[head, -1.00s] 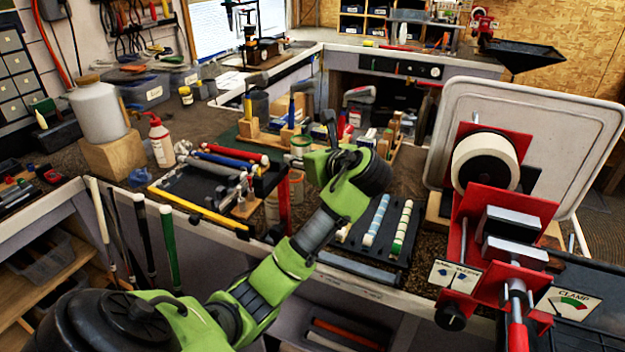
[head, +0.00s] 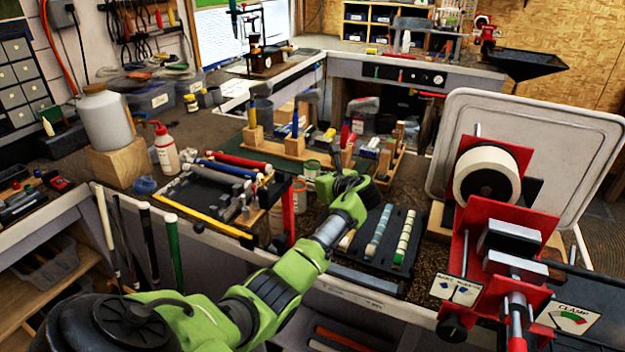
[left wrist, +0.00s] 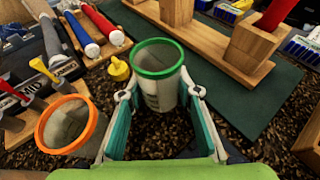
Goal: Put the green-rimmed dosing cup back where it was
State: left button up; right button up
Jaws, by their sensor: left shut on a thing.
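The green-rimmed dosing cup (left wrist: 158,75) is a clear cup with a bright green rim. It stands upright between the two fingers of my left gripper (left wrist: 160,112), which is shut on its sides. In the head view the cup (head: 311,168) shows small at the end of my left arm, beside my left gripper (head: 325,180). Speckled dark bench top shows below it; I cannot tell whether its base touches. An orange-rimmed cup (left wrist: 66,126) stands to its left in the left wrist view, apart from it. My right gripper is not in view.
A small yellow object (left wrist: 119,69) lies just left of the green-rimmed cup. A green mat (left wrist: 235,95) with a wooden rack (left wrist: 215,42) is beyond it. A tool tray (head: 190,200) is left, a grip tray (head: 385,240) right, and a red clamp machine (head: 500,235) farther right.

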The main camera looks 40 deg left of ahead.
pick_arm(q)
jog(key=shift+f, duration=0.4)
jog(key=o, duration=0.8)
jog(key=shift+f, duration=0.15)
jog(key=shift+r, duration=0.2)
jog(key=v, duration=1.2)
